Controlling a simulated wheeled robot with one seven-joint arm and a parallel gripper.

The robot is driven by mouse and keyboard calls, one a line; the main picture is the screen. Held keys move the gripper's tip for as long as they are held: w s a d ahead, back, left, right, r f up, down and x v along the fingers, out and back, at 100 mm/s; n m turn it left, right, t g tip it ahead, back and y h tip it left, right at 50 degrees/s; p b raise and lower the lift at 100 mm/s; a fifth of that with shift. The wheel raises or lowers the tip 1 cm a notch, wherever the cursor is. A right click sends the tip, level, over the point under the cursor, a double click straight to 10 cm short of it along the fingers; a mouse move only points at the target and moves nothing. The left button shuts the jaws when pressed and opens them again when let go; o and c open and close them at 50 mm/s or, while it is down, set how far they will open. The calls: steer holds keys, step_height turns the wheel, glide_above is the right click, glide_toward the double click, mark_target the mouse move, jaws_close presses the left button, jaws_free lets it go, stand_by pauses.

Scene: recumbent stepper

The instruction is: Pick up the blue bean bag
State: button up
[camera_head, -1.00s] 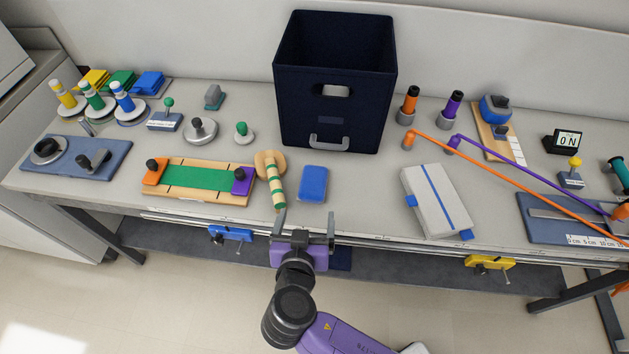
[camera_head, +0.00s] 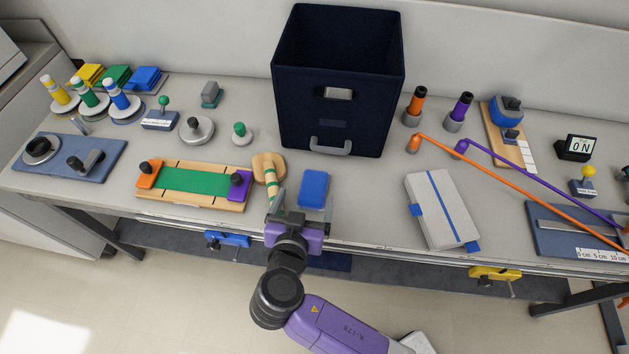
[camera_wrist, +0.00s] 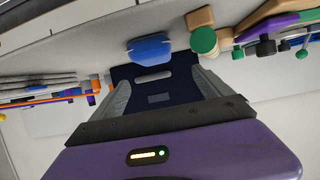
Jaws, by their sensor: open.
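The blue bean bag (camera_head: 314,188) lies flat on the bench near its front edge, in front of the dark bin. In the wrist view the bag (camera_wrist: 150,50) shows as a rounded blue shape beyond my gripper. My gripper (camera_head: 299,207) is open and empty at the bench's front edge, just short of the bag and slightly to its left. The head view does not show clearly how high the fingers are. No contact with the bag is visible.
A striped wooden handle (camera_head: 269,172) lies close left of the bag. The dark bin (camera_head: 335,120) stands behind it. A grey case with a blue strap (camera_head: 440,210) lies to the right, and a green-strip board (camera_head: 195,185) to the left. Clear bench separates bag and case.

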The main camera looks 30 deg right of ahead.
mark_target(315, 177)
steer(key=shift+p+x, duration=0.45)
steer(key=shift+x, duration=1.1)
steer(key=w+d, duration=0.1)
steer(key=w+d+f+p, duration=0.1)
steer(key=shift+d+f, duration=0.15)
steer(key=shift+d, duration=0.15)
steer(key=shift+w+d+f, duration=0.3)
steer(key=shift+w+f, duration=0.05)
steer(key=shift+w, duration=0.1)
steer(key=c, duration=1.7)
steer(key=shift+r, duration=0.15)
